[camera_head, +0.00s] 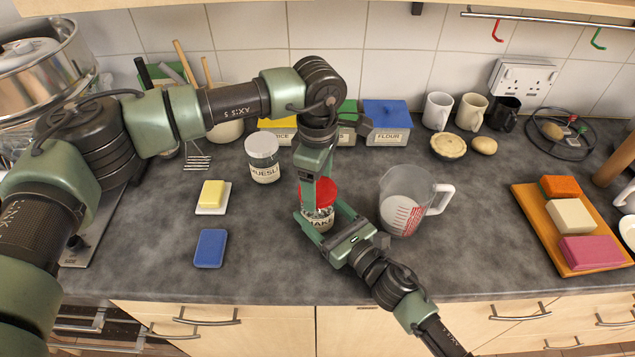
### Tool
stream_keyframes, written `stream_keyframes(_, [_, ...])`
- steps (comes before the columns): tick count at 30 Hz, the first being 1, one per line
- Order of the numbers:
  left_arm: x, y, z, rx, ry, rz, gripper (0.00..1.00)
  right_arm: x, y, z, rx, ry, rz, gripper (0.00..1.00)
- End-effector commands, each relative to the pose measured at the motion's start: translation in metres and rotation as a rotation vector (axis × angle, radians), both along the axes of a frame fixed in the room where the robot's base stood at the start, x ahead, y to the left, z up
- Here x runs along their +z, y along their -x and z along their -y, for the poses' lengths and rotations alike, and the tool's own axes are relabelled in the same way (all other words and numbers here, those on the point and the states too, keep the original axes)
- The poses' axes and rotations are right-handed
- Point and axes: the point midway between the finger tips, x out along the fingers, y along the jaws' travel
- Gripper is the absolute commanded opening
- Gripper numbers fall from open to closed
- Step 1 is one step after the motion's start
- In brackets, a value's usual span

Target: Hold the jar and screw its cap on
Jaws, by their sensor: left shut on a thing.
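The jar (317,219), clear with a dark-lettered label, stands upright on the grey worktop near the middle. Its red cap (326,193) is at the jar's mouth; whether it sits in the thread I cannot tell. My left gripper (316,185) reaches straight down from above and is shut on the red cap, hiding part of it. My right gripper (318,212) comes from the lower right, with a finger on each side of the jar, and appears shut on the jar's body. The fingers hide parts of its sides.
A muesli jar (264,168), butter dish (213,210) and blue sponge (210,248) lie left. A measuring jug (402,210) stands close on the right. Tins, including a blue flour tin (387,125), stand behind. An orange board (536,213) with coloured blocks is far right.

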Motion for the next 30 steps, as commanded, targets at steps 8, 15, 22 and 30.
stream_keyframes(8, [0.001,-0.002,-0.001,-0.075,-0.002,0.005,0.86,0.001,0.001,0.0,0.002,0.0,0.002,0.0])
stream_keyframes(15, [0.0,-0.001,-0.001,-0.075,-0.001,0.003,0.95,0.001,0.0,0.0,0.002,-0.001,0.002,0.0])
stream_keyframes(22, [0.009,-0.002,0.0,-0.075,0.0,0.005,0.95,0.001,0.0,0.0,0.002,-0.001,0.002,0.0])
stream_keyframes(30, [0.061,-0.002,0.0,-0.075,0.001,0.006,0.95,0.001,0.0,0.0,0.001,-0.001,0.002,0.0])
